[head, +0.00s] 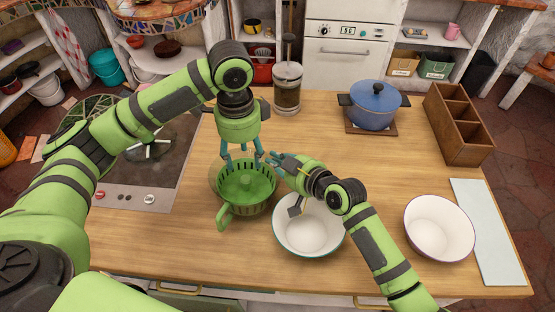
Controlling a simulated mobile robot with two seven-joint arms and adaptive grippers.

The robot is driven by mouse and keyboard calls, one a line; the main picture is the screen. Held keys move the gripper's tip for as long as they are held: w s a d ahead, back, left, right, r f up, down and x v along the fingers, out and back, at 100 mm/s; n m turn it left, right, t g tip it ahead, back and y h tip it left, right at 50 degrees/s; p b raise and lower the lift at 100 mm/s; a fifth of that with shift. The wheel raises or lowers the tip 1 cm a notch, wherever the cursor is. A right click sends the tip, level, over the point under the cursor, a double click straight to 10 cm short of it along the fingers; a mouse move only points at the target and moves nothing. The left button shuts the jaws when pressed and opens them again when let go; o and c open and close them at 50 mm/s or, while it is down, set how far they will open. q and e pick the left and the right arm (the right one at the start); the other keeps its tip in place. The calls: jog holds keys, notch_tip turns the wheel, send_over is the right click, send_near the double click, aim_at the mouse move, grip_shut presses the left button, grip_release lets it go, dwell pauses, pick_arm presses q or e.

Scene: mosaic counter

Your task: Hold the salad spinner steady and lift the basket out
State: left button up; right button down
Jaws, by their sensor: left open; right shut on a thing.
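The salad spinner (215,175) stands on the wooden counter left of centre, with a clear outer wall. A green basket (247,183) with a raised centre sits inside it. A green handle (226,214) sticks out at the front left. My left gripper (242,158) points down over the back of the basket, its fingers spread and apart. My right gripper (270,160) reaches in from the right and is shut at the spinner's back right rim. Its fingertips are small in view, and I cannot tell if they also pinch the basket.
A white bowl (308,228) stands just right of the spinner, under my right wrist. Another white bowl (440,228), a pale board (487,232), a blue pot (375,106), a wooden divided box (458,123) and a French press (288,90) stand around. A hob (152,165) lies left.

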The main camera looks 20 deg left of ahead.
jog(key=c, duration=1.3)
grip_release()
jog(key=shift+s+f, duration=0.2)
jog(key=shift+f, duration=0.45)
jog(key=shift+o, duration=0.2)
jog(key=shift+w+a+r, duration=0.1)
jog(key=shift+w+r, duration=0.05)
jog(key=shift+w, duration=0.1)
notch_tip(320, 180, up, 9)
jog(key=shift+r, duration=0.45)
